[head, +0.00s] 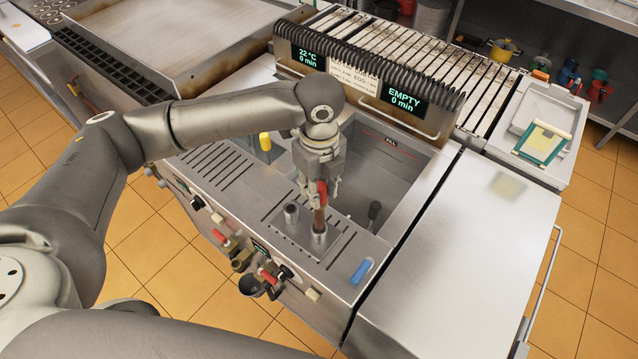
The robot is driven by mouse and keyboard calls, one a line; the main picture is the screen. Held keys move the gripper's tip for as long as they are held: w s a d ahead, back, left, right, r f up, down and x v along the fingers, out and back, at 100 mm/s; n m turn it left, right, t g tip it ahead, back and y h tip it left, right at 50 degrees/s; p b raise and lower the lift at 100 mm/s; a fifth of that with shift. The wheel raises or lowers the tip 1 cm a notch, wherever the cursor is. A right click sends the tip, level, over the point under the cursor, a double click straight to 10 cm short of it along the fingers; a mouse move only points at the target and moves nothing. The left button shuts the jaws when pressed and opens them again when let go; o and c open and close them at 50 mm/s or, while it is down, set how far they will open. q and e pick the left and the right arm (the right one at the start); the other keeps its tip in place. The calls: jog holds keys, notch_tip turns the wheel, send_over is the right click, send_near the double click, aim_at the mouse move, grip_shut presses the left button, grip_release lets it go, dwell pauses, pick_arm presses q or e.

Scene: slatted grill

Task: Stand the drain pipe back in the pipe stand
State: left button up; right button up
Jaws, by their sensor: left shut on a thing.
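My left gripper (320,190) points down over the front deck of the fryer-like unit and is shut on the drain pipe (319,216). The pipe has a red upper part between the fingers and a brownish lower part, and looks about upright. The pipe stand (341,243) is a metal plate on the deck with two short round sockets. The pipe's lower end meets the nearer right socket (319,238); I cannot tell whether it is inside or just above it. The other socket (292,212) looks empty. My right gripper is not in view.
An open well (395,160) lies behind the stand, with a dark knob (374,210) near its front edge. A blue object (361,271) lies on the deck to the right. Red-handled valves (268,275) stick out in front. The steel counter (470,235) at right is clear.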

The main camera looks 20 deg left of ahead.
pick_arm(q)
jog(key=shift+f+b, duration=0.6)
jog(key=shift+f, duration=1.95)
jog(key=o, duration=1.1)
jog(key=shift+r, duration=0.15)
notch_tip(320, 180, up, 12)
jog(key=shift+f, duration=0.1)
